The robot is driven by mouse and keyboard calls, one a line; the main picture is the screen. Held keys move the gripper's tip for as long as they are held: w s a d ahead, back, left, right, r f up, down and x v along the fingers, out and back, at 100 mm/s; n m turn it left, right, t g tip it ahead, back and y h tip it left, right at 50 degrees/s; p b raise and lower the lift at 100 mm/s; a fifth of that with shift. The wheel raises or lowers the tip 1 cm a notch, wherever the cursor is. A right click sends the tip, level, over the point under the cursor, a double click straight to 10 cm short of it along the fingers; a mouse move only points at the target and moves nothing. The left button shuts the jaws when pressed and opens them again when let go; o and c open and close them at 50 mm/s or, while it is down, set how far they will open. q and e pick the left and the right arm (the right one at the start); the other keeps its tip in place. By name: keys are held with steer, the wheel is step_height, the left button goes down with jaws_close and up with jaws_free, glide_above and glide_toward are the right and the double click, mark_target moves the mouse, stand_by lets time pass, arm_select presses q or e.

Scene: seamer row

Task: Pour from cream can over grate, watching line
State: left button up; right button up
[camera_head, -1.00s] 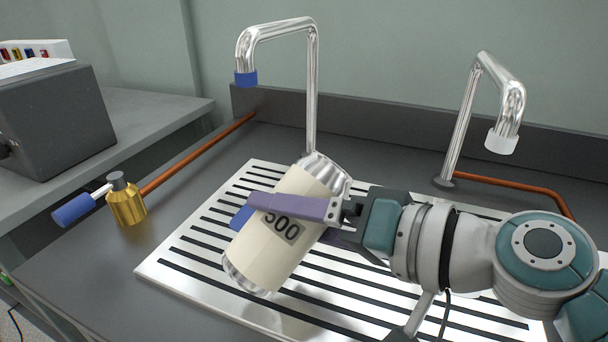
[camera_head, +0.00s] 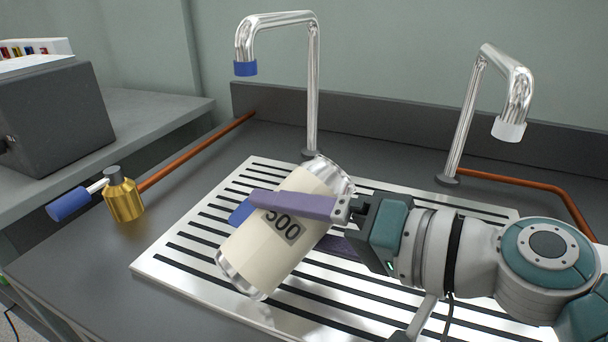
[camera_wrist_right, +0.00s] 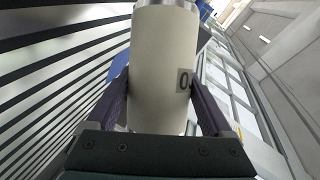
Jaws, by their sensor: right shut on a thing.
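In the right wrist view the can (camera_wrist_right: 160,70) stands between the two purple fingers (camera_wrist_right: 160,100). No liquid shows coming from the can. The can's opening and any line on it cannot be made out. My left gripper is not in view.
A tap with a blue tip (camera_head: 312,90) stands behind the grate, and one with a white tip (camera_head: 465,120) stands at the right. A brass valve with a blue handle (camera_head: 124,200) is at the left. A grey box (camera_head: 55,115) sits on the side counter.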

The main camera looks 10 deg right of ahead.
mark_target(289, 177)
steer(key=shift+f+b, duration=0.35)
steer(key=shift+f+m+y+b, duration=0.15)
steer(key=shift+m+y+b, duration=0.3)
steer(key=shift+m, duration=0.35)
steer(key=shift+w+d+r+m+y+b, duration=0.35)
steer(key=shift+d+r+m, duration=0.25)
steer(key=shift+m, duration=0.2)
stand_by(0.6)
steer(key=shift+d+r, duration=0.1)
steer(key=shift+r, duration=0.1)
steer(key=shift+d+r+m+t+y, duration=0.15)
steer(key=shift+r+m+t+y, duration=0.25)
steer(key=shift+m, duration=0.5)
stand_by(0.5)
steer(key=shift+w+r+b, duration=0.1)
steer(key=shift+r+b, duration=0.15)
steer(key=shift+b, duration=0.05)
steer(key=shift+d+r+m, duration=0.15)
steer(key=shift+r+m, duration=0.05)
steer(key=shift+m, duration=0.4)
stand_by(0.4)
steer(key=shift+w+d+r+m+t+y+b, duration=0.25)
steer(key=shift+r+m+y, duration=0.2)
steer(key=shift+m, duration=0.35)
stand_by(0.5)
